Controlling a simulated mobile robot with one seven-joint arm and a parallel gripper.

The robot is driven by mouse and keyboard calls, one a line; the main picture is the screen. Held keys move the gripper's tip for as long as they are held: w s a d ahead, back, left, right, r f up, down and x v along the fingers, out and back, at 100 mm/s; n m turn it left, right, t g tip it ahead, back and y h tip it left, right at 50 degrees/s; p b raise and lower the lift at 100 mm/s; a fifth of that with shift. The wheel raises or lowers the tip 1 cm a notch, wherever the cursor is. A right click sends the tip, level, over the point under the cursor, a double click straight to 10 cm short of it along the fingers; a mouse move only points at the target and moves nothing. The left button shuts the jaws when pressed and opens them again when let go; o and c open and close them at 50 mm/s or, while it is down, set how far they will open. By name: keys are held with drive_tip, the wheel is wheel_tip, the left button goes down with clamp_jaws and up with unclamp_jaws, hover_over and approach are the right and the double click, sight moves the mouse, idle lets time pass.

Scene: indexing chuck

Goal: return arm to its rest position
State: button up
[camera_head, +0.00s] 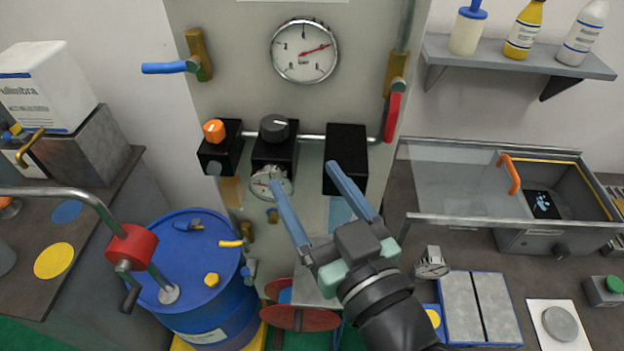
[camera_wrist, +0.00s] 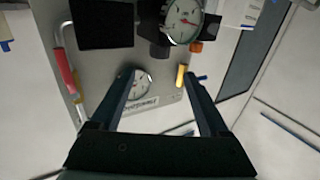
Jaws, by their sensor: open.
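My gripper (camera_head: 302,202) is in the middle of the head view, in front of the lower part of a grey panel (camera_head: 240,75). Its two blue fingers are spread apart with nothing between them. In the wrist view my gripper (camera_wrist: 160,92) also shows open and empty, with the panel and a round gauge (camera_wrist: 138,85) beyond the fingers. My arm comes up from the bottom of the head view. A small gauge (camera_head: 271,182) on the panel lies just left of the fingers. I cannot tell how far the fingertips are from the panel.
An open clear-lidded box with an orange handle (camera_head: 509,174) is at right. A bottle shelf (camera_head: 515,62) hangs upper right.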

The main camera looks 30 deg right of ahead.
idle(0.3)
drive_tip(key=w+a+r+n+t+b, duration=0.1)
drive_tip(key=w+a+r, duration=0.15)
drive_tip(key=r, duration=0.25)
drive_tip(key=w+a+r+t+y+b, duration=0.1)
drive_tip(key=a+r+t, duration=0.15)
drive_tip(key=r, duration=0.25)
drive_tip(key=w+a+r+n+t+b, duration=0.1)
drive_tip(key=w+a+r, duration=0.15)
drive_tip(key=r, duration=0.25)
drive_tip(key=s+a+r+t+b, duration=0.1)
drive_tip(key=s+a+r+t, duration=0.1)
drive_tip(key=r, duration=0.5)
drive_tip(key=s+a+r+m+t+b, duration=0.1)
drive_tip(key=s+a+r+t, duration=0.2)
drive_tip(key=r, duration=0.5)
drive_tip(key=s+a, duration=0.1)
drive_tip(key=a, duration=0.1)
drive_tip(key=shift+a+y, duration=0.3)
drive_tip(key=shift+a, duration=0.1)
drive_tip(key=shift+f, duration=0.15)
